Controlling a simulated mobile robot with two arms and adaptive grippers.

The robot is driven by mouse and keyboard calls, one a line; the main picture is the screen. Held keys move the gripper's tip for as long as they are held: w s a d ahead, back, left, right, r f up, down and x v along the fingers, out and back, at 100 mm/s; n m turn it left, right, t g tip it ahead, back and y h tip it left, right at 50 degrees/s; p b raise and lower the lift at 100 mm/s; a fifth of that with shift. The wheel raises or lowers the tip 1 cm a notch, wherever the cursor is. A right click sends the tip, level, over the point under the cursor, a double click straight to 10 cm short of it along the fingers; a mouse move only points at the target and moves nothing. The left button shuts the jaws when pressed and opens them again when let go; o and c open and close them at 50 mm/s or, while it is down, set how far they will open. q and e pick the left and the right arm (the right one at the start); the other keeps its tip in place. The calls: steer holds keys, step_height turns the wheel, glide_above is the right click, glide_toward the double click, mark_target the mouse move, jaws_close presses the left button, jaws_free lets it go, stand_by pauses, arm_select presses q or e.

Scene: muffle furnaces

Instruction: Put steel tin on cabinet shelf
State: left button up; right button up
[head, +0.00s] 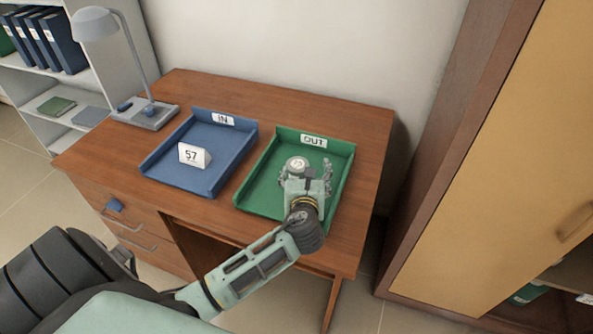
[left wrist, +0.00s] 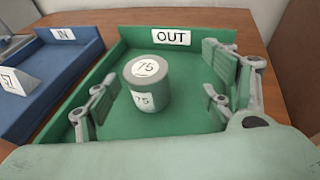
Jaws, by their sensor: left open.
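The steel tin (left wrist: 150,92) is a short grey cylinder with a white "75" label on its lid and another on its side. It stands upright in the green OUT tray (left wrist: 115,58). In the head view the tin (head: 297,164) shows just beyond my left gripper (head: 306,175). The left gripper is open, and in the left wrist view its fingers (left wrist: 160,95) are apart on either side of the tin, with no contact visible. A wooden cabinet (head: 480,150) stands at the right. Part of a low shelf (head: 570,272) shows there. My right gripper is not in view.
The blue IN tray (head: 222,150) sits left of the green tray and holds a white "57" tent card (head: 194,156). A desk lamp (head: 146,112) stands at the desk's back left corner. A bookshelf (head: 88,70) is at far left.

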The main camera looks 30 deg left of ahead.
mark_target(298, 169)
arm_select(q)
steer(key=shift+s+a+f+n+g, duration=0.15)
steer(key=shift+s+a+f+g, duration=0.1)
steer(key=shift+s+f, duration=0.25)
steer(key=shift+s+a+f+n+g, duration=0.15)
steer(key=shift+s+f+g, duration=0.1)
steer(key=shift+s+f, duration=0.15)
steer(key=shift+a+f+g, duration=0.15)
steer(key=shift+f+g, duration=0.15)
steer(key=shift+f, duration=0.1)
steer(key=x, duration=0.7)
steer(key=shift+w+a+r, duration=0.1)
steer(key=shift+w+r, duration=0.05)
steer(key=shift+w, duration=0.2)
steer(key=shift+r, duration=0.15)
steer(key=c, duration=1.6)
